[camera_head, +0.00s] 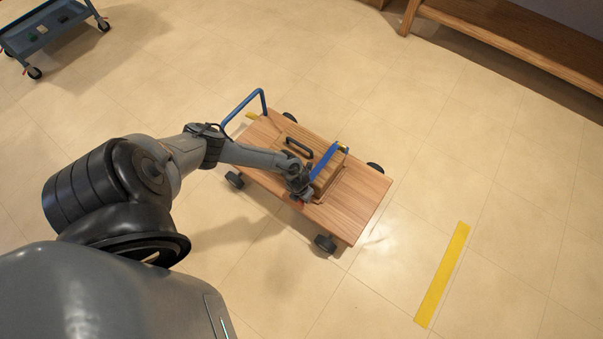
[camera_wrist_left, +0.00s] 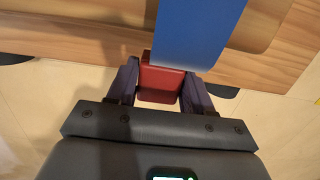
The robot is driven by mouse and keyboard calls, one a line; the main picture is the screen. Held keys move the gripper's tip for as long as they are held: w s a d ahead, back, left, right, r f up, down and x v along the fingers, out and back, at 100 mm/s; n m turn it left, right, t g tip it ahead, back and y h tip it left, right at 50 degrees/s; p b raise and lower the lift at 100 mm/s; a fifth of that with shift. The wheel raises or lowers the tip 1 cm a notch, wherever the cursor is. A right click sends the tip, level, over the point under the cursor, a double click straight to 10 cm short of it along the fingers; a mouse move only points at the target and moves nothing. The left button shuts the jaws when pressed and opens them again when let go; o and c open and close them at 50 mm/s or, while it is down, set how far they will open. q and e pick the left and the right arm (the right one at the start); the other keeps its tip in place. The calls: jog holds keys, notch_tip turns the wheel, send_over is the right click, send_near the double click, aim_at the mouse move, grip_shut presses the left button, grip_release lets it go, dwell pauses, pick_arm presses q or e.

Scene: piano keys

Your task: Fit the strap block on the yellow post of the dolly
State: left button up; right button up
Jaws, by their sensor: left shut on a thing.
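The dolly (camera_head: 355,205) is a flat wooden cart with black wheels and a blue push handle. A blue strap (camera_head: 326,160) crosses a wooden case on it; a small yellow bit (camera_head: 346,149) shows at the strap's far end. My left gripper (camera_head: 302,192) is at the dolly's near side edge. In the left wrist view, my left gripper (camera_wrist_left: 164,80) is shut on the red strap block (camera_wrist_left: 160,88), with the blue strap (camera_wrist_left: 198,30) running up from it. I cannot make out a yellow post at the near edge. My right gripper is not in view.
The wooden case (camera_head: 322,178) has a black handle (camera_head: 299,147). A blue-grey cart (camera_head: 45,28) stands at the far left and a wooden bench (camera_head: 510,35) at the upper right. A yellow tape strip (camera_head: 442,275) lies on otherwise clear floor right of the dolly.

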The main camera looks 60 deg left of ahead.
pick_arm(q)
jog(key=shift+f+b, duration=1.8)
jog(key=shift+f, duration=0.3)
jog(key=o, duration=1.5)
jog(key=shift+r, duration=0.25)
jog(key=shift+r+p, duration=0.75)
jog(key=shift+p, duration=0.2)
jog(key=shift+r+p, duration=2.45)
jog(key=shift+r, duration=0.15)
